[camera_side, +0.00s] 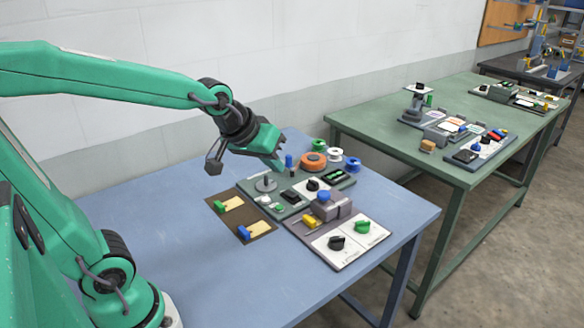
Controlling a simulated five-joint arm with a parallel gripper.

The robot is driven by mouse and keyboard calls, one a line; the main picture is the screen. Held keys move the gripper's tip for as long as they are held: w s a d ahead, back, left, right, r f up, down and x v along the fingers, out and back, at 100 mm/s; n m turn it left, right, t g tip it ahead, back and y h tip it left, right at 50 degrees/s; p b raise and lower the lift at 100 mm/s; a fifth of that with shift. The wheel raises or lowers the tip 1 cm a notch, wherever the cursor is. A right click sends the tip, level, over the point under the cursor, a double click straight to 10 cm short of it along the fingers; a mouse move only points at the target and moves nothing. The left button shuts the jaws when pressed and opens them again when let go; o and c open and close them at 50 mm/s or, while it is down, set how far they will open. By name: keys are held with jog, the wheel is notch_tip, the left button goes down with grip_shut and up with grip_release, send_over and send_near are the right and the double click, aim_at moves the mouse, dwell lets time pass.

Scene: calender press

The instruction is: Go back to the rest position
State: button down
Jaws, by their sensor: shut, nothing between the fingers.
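My gripper (276,164) hangs at the end of my green arm, above the back of the blue table (335,283). Its fingers are shut with nothing between them. The fingertips point down and to the right, close to a small blue peg (289,161) in the picture. I cannot tell whether they touch it. The gripper appears above the grey panel that carries a round metal disc with a post (266,183).
An orange ring (313,161) and several spools stand behind the panels. A grey press-like block (331,207) and a panel with black and green knobs (338,243) lie to the right. A brown board (241,216) lies left. The table's front is clear. A green table (450,165) stands beyond.

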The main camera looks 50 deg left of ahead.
jog(key=s+d+m+g, duration=0.1)
jog(key=s+m, duration=0.3)
jog(key=s, duration=0.8)
jog(key=shift+s+d+r, duration=0.15)
jog(key=shift+s, duration=0.15)
dwell(0.3)
